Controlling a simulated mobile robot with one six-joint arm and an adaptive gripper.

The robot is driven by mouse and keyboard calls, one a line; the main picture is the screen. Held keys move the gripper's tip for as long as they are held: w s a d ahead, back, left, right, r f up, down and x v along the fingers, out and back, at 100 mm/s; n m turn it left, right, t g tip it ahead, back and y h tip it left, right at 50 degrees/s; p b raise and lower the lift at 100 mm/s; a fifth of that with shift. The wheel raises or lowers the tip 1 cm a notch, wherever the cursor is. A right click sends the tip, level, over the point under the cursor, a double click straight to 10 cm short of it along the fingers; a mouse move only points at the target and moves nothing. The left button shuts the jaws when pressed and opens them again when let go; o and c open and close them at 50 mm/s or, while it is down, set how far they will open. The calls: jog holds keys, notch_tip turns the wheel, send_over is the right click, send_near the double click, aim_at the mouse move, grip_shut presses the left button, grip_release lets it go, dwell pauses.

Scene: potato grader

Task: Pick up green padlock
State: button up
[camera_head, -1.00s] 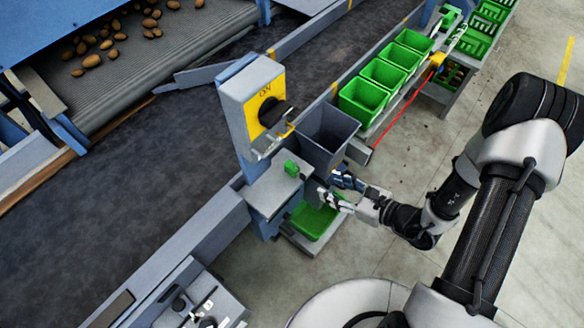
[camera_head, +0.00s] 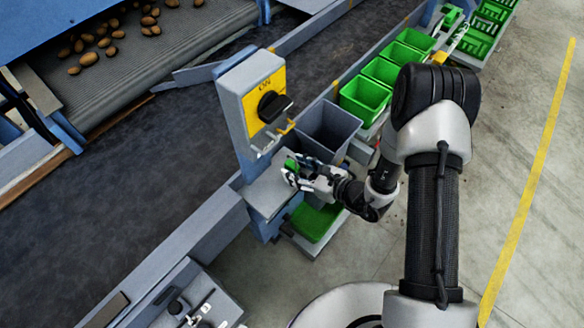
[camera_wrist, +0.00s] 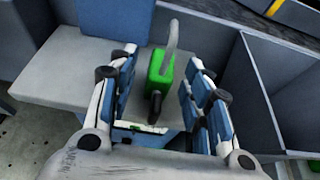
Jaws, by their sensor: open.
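The green padlock (camera_wrist: 160,66) stands upright on a small grey shelf (camera_wrist: 62,70) in the wrist view, its grey shackle (camera_wrist: 172,32) pointing up. My gripper (camera_wrist: 160,100) is open, with one blue-padded finger on each side of the padlock. I cannot tell whether either finger touches it. In the head view the padlock (camera_head: 291,164) is partly hidden by my gripper (camera_head: 291,174), which is at the right edge of the shelf, below the switch box.
A grey switch box (camera_head: 252,100) with a yellow plate and black knob rises behind the shelf. A grey bin (camera_head: 329,130) stands close to the right. A green tray (camera_head: 316,222) lies below. Green crates (camera_head: 364,97) line the conveyor (camera_head: 120,175).

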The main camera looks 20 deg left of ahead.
jog(key=shift+c, duration=0.4)
grip_shut()
